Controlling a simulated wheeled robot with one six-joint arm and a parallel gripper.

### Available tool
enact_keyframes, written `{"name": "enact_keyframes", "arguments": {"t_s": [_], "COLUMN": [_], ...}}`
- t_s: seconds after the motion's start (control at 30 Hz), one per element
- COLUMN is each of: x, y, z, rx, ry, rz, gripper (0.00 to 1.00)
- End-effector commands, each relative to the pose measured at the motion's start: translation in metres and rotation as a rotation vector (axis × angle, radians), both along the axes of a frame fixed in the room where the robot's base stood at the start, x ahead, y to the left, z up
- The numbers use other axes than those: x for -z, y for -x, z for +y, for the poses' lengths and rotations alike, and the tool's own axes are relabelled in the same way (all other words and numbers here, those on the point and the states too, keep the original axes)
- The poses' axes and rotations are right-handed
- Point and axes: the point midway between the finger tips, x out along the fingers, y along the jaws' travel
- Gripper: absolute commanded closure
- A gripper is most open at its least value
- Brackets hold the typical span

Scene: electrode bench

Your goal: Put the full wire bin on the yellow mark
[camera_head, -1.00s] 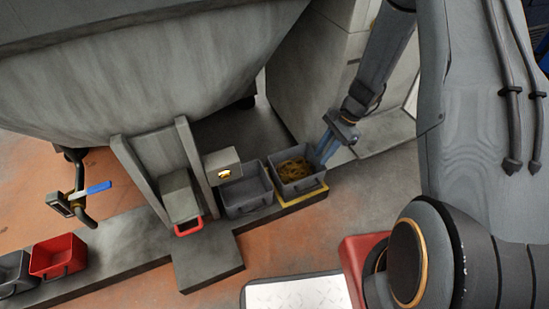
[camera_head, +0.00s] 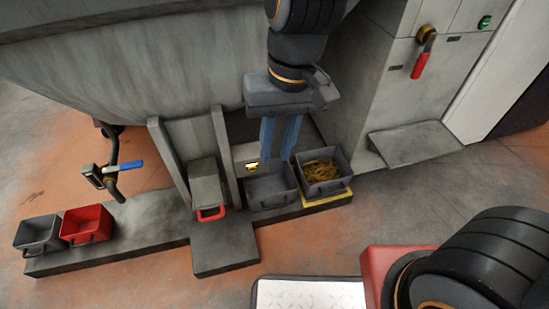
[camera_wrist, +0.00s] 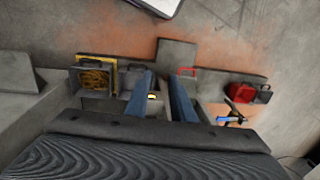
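The full wire bin (camera_head: 346,181) is a grey open bin with tangled yellow-brown wire in it. It sits upright on the yellow mark (camera_head: 330,200), whose edge shows along the bin's front. In the wrist view the wire bin (camera_wrist: 93,77) is at the left, with the yellow mark (camera_wrist: 108,57) showing around it. My gripper (camera_head: 277,160) points down with its two blue fingers apart, left of the wire bin and behind a grey empty bin (camera_head: 272,201). In the wrist view my gripper (camera_wrist: 160,76) holds nothing between its fingers, apart from the wire bin.
The empty bin stands directly left of the wire bin. A grey box with a red handle (camera_head: 211,213) stands between upright plates farther left. A red bin (camera_head: 87,226) and another grey bin (camera_head: 38,235) sit at the ledge's left end. A blue-handled valve (camera_head: 122,168) stands behind.

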Motion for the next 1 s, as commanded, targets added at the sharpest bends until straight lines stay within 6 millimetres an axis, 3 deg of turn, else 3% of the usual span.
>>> {"name": "enact_keyframes", "arguments": {"t_s": [0.1,0.27,1.0], "x": [-0.012,-0.018,-0.019], "y": [0.030,0.048,0.049], "z": [0.003,0.001,0.001], "rx": [-0.131,-0.216,-0.224], "ry": [0.002,0.006,0.007], "rz": [-0.043,-0.069,-0.072], "gripper": [0.78,0.78,0.78]}}
